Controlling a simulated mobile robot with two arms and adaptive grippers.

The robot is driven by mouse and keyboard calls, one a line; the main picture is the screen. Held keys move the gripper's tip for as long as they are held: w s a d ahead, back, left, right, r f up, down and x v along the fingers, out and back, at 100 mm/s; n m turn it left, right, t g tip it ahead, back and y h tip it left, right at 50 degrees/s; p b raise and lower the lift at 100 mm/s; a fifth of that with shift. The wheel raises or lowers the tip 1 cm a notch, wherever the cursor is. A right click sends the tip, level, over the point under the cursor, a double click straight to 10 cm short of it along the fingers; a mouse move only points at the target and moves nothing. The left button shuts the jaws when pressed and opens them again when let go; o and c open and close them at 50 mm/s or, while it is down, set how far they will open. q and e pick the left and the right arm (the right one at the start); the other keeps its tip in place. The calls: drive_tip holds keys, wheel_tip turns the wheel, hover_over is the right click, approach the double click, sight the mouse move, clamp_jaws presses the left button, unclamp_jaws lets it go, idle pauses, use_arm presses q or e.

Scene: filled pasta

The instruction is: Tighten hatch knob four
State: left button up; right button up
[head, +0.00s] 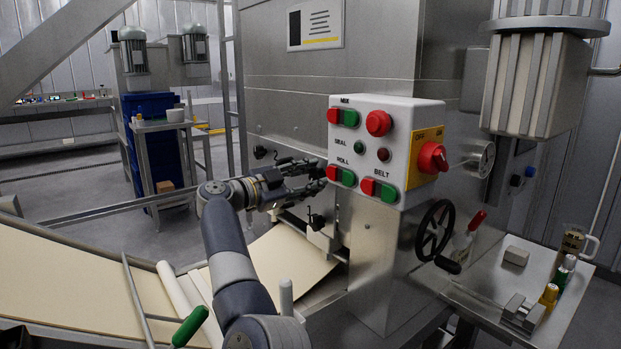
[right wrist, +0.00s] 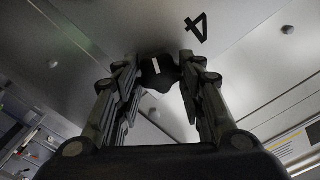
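The hatch knob (right wrist: 158,72) is black with a white mark and sits on a grey metal panel beside a black figure 4 in the right wrist view. My right gripper (right wrist: 159,62) has one finger on each side of the knob, with the tips close against it. I cannot tell whether they press on it. In the head view my right gripper (head: 322,172) reaches the machine front just left of the control box, and the knob is hidden there. My left gripper is not in view.
The control box (head: 370,150) with red and green buttons stands close right of my right gripper. Another black knob (head: 260,152) is on the machine to its left. A dough sheet (head: 285,262) lies below. A black handwheel (head: 435,230) is farther right.

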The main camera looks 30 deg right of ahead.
drive_tip(key=shift+c, duration=1.2)
